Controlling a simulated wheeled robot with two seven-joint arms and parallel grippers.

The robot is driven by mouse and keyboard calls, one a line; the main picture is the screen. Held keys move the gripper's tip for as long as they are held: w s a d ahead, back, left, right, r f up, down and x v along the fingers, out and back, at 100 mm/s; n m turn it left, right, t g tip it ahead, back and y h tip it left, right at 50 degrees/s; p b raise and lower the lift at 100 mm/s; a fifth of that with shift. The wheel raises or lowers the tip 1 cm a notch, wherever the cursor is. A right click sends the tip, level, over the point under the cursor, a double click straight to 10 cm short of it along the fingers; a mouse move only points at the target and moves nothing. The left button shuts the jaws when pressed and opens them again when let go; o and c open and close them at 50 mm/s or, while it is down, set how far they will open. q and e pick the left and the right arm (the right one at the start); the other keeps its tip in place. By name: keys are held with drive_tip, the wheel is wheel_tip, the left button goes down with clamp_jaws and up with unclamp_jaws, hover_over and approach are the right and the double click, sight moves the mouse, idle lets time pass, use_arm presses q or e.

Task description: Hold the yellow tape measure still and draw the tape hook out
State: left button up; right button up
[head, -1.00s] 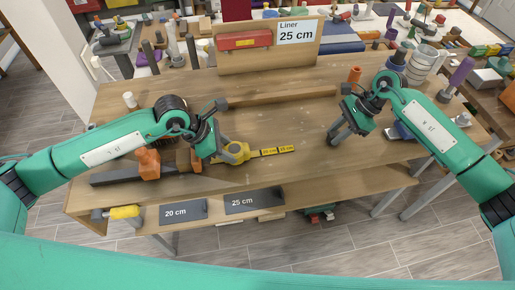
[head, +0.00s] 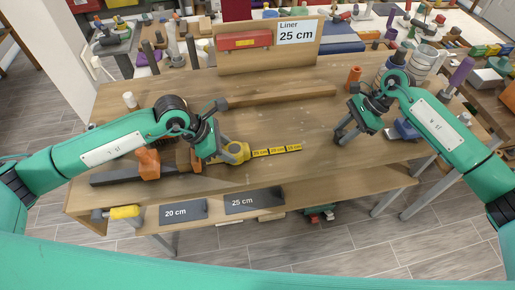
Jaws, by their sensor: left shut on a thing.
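The yellow tape measure (head: 237,152) lies on the wooden bench top, left of the middle. My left gripper (head: 222,150) is shut on its body from the left and partly hides it. A yellow tape strip with dark cm labels (head: 276,150) runs out to the right along the bench. The hook at its end is too small to make out. My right gripper (head: 342,138) is low over the bench to the right of the strip, with a visible gap between them. Whether its fingers are open or shut is unclear.
A "Liner 25 cm" sign board (head: 298,33) stands at the back with a red block (head: 243,40). A wooden strip (head: 280,96) lies behind the tape. Dark plates marked 20 cm (head: 183,212) and 25 cm (head: 254,201) lie on the lower front shelf. An orange-handled tool (head: 147,164) lies left.

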drive_tip(key=shift+o, duration=1.4)
drive_tip(key=v, duration=1.2)
use_arm(q)
drive_tip(key=o, duration=1.2)
use_arm(e)
drive_tip(key=shift+a, duration=0.1)
use_arm(q)
drive_tip(key=v, duration=1.2)
